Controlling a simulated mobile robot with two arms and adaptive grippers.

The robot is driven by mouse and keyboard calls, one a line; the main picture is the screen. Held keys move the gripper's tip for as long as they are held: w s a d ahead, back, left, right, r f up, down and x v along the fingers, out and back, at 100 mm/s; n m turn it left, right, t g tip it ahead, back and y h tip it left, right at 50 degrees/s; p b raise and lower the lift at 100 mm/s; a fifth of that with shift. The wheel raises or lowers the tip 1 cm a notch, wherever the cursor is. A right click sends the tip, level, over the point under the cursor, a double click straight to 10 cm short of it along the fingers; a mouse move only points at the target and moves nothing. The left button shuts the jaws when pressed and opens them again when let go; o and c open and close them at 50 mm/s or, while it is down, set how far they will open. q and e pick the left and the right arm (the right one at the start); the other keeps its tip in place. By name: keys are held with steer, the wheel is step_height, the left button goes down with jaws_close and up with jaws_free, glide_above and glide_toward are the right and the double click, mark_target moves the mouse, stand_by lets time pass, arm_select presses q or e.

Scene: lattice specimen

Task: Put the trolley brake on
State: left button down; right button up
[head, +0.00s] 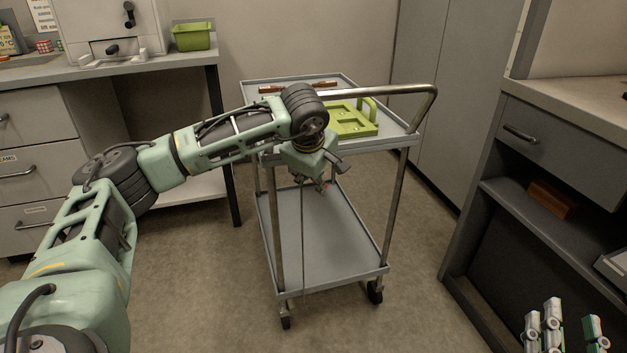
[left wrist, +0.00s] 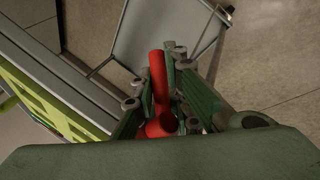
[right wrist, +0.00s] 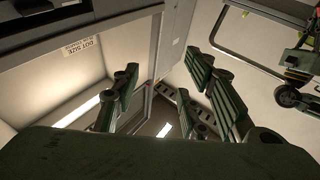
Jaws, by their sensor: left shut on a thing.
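The grey trolley (head: 330,275) stands in the middle of the head view, with two shelves, a bent metal push handle (head: 432,98) and dark casters (head: 375,291). A thin upright rod (head: 302,240) runs down its near side. My left gripper (head: 322,184) is at the near side, below the top tray, with its fingers partly hidden. In the left wrist view it is shut on a red bar-like handle (left wrist: 157,85), which lies between the fingers. My right gripper (head: 564,330) is at the bottom right, away from the trolley. Its fingers are apart and empty in the right wrist view (right wrist: 160,100).
A bench with drawers (head: 30,165) and a green bin (head: 191,37) stands at left. A grey desk (head: 560,140) stands at right. The trolley's lower shelf is empty; floor shows around it.

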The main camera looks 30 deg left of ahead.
arm_select(q)
steer(key=shift+w+d+r, duration=0.15)
steer(key=shift+d, duration=0.15)
